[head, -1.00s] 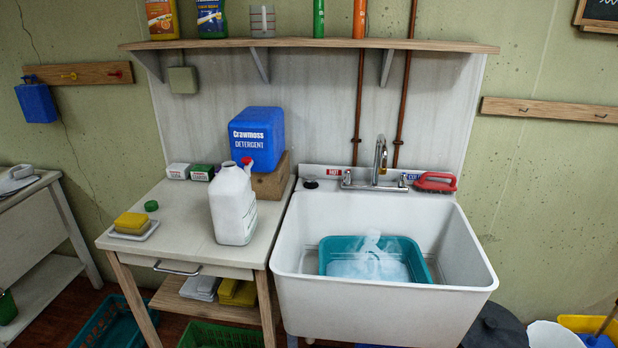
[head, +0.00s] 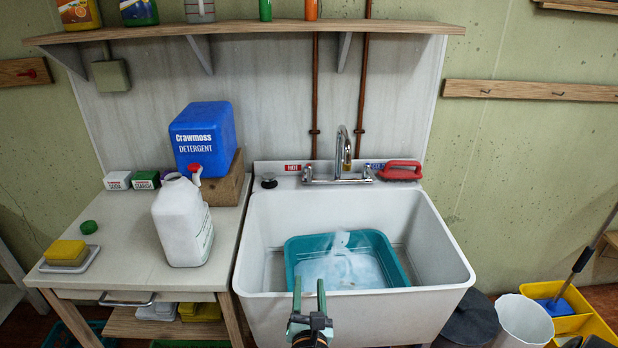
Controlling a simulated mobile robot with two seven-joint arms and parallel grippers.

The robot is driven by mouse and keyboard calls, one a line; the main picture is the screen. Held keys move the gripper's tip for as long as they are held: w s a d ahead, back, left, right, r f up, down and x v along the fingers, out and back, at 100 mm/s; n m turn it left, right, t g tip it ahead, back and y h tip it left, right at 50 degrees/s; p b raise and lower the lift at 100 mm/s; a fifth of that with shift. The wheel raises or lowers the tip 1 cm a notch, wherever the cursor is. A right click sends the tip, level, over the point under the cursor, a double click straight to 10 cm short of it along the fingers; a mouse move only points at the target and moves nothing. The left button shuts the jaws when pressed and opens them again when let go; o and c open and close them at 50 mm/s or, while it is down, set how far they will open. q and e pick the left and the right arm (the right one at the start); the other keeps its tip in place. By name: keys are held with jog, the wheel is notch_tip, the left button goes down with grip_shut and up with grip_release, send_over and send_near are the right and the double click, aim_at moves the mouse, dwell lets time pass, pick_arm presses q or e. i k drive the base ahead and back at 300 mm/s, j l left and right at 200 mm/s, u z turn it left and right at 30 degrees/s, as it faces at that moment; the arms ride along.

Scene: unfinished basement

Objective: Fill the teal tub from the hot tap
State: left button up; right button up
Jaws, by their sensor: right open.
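The teal tub (head: 298,262) sits inside the white sink (head: 262,295), with pale water in it (head: 345,270) and a wisp of whitish steam above. The chrome tap (head: 342,150) rises at the sink's back edge, with a brass-coloured spout tip. I cannot make out a stream falling from it. A red label reading HOT (head: 292,168) is left of the tap and a blue label is on the right. My right gripper (head: 309,284) is open and empty at the bottom middle, in front of the sink's front rim. My left gripper is out of view.
A red brush (head: 400,171) lies on the sink's back ledge, right of the tap. The side table (head: 125,262) on the left holds a white jug (head: 182,225) and a blue detergent container (head: 203,135). Bins and a yellow mop bucket (head: 572,326) stand right of the sink.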

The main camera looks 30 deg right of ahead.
aim_at(308, 168)
jog(key=i+l, duration=0.95)
